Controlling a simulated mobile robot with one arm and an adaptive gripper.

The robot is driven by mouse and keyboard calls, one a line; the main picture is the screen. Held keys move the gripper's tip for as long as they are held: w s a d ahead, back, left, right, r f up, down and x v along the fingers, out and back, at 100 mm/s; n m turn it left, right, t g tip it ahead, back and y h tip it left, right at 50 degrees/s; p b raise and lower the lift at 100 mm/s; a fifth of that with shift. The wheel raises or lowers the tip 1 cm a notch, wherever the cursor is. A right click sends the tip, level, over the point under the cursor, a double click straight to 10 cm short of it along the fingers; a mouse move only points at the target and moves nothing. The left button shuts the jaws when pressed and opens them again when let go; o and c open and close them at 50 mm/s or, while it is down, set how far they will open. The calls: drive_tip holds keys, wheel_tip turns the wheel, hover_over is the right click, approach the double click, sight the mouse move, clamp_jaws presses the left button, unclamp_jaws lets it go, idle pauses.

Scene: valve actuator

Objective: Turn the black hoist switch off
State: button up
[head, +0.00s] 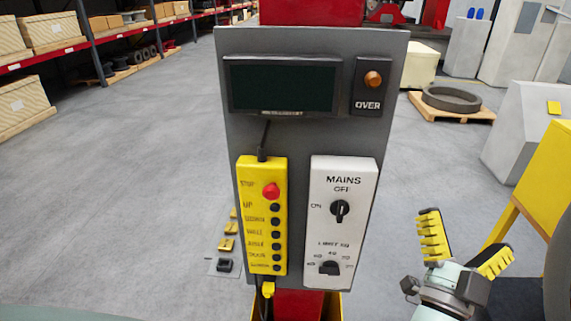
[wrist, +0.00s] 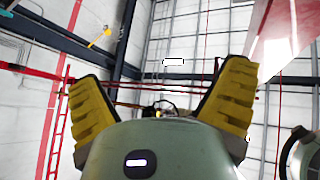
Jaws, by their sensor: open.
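A grey control panel (head: 300,135) stands upright in the middle of the head view. On its lower right is a white box (head: 322,181) marked MAINS, with OFF above and ON to the left of a black rotary switch (head: 340,210). Its exact pointing is too small to tell. A second black knob (head: 330,268) sits below it under a limit scale. My gripper (head: 466,241), with yellow ribbed fingers, is to the right of the panel and lower than the mains switch, apart from it. It is open and empty, pointing up in the wrist view (wrist: 161,80).
A yellow pendant box (head: 262,215) with a red stop button and several black buttons hangs left of the white box. A dark screen (head: 282,86) and an orange OVER lamp (head: 373,79) are above. A yellow stand (head: 535,190) is at right. Floor at left is mostly clear.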

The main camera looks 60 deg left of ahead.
drive_tip(key=shift+w+d+r+t, duration=0.15)
drive_tip(key=shift+d+r+t, duration=0.15)
drive_tip(key=shift+r, duration=0.2)
drive_tip(key=shift+w+d+r+t, duration=0.1)
drive_tip(key=shift+d+r+t, duration=0.1)
drive_tip(key=shift+d+r, duration=0.25)
drive_tip(key=shift+a+r+m+p, duration=0.1)
drive_tip(key=shift+m+p, duration=0.2)
drive_tip(key=shift+p, duration=0.05)
